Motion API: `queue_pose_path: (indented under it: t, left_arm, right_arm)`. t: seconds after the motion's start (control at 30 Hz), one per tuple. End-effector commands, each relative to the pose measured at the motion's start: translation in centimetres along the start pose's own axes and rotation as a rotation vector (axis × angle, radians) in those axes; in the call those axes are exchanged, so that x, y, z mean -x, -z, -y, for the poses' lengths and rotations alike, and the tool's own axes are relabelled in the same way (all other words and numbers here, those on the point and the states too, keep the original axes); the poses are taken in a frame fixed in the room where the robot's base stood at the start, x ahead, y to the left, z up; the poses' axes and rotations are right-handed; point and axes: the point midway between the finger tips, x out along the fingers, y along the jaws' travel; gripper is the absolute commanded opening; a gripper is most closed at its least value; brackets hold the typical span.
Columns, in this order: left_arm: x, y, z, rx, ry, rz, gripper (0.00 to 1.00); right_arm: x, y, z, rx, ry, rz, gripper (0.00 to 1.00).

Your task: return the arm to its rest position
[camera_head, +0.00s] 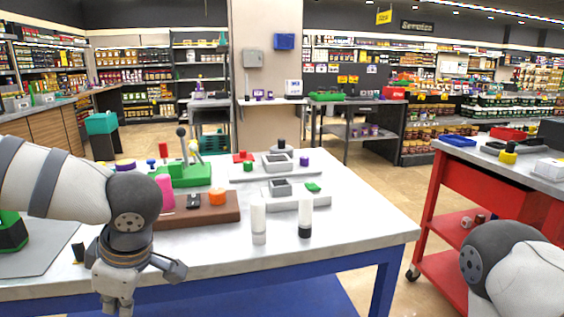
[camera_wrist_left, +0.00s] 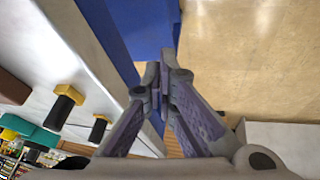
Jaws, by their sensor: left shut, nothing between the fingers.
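My left arm comes in from the left in the head view and bends down at the table's front edge. My left gripper (camera_head: 117,306) hangs in front of that edge, partly cut off by the bottom of the picture. In the left wrist view its fingers (camera_wrist_left: 160,82) are shut with nothing between them. Beyond them are the blue table frame and the tan floor. Part of my right arm (camera_head: 510,265) shows at the lower right of the head view. Its gripper is out of view.
The white table (camera_head: 350,225) carries a green fixture (camera_head: 185,178), a brown block (camera_head: 215,212), grey fixtures and two bottles (camera_head: 305,217). A red cart (camera_head: 478,200) stands to the right. Floor shows between table and cart. In the wrist view, black-and-yellow parts (camera_wrist_left: 66,100) are near the gripper.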

Motion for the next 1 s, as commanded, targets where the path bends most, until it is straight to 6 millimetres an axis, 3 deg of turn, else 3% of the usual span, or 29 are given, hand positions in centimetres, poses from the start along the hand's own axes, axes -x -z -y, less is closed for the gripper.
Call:
queue_pose_path:
  t: [0.03,0.13,0.17,0.23,0.3,0.4,0.53,0.67,1.0]
  left_arm:
    - [-4.0,-0.9,0.9,-0.122,-0.045,-0.07,0.0]
    - [-10.9,-3.7,3.5,-0.442,-0.171,-0.117,0.0]
    - [-12.8,-4.9,5.1,-0.561,-0.2,-0.102,0.0]
    - [-16.3,-7.7,10.2,-0.838,-0.235,-0.017,0.0]
    - [-18.4,-9.7,16.2,-1.076,-0.227,0.109,0.0]
    - [-19.3,-10.8,24.4,-1.331,-0.174,0.294,0.0]
    - [-18.7,-10.4,31.6,-1.519,-0.098,0.47,0.0]
    - [-18.2,-10.0,34.2,-1.586,-0.066,0.544,0.0]
    - [-18.2,-10.0,34.2,-1.588,-0.068,0.547,0.0]
  right_arm:
    - [-0.1,0.0,0.0,0.0,0.0,0.002,0.4]
    - [-0.1,0.0,0.0,0.0,0.0,0.002,0.4]
    - [-0.1,-0.1,0.0,0.0,0.0,0.003,0.4]
    - [-0.1,-0.1,0.0,0.0,0.0,0.004,0.4]
    - [-0.1,-0.1,0.0,0.0,0.0,0.004,0.4]
    - [-0.1,-0.1,0.0,0.0,0.0,0.003,0.4]
    - [0.0,-0.1,0.0,0.0,0.0,0.002,0.4]
    - [0.0,-0.1,0.0,0.0,0.0,0.003,0.4]
    - [-0.1,-0.1,0.0,0.0,0.0,0.003,0.4]
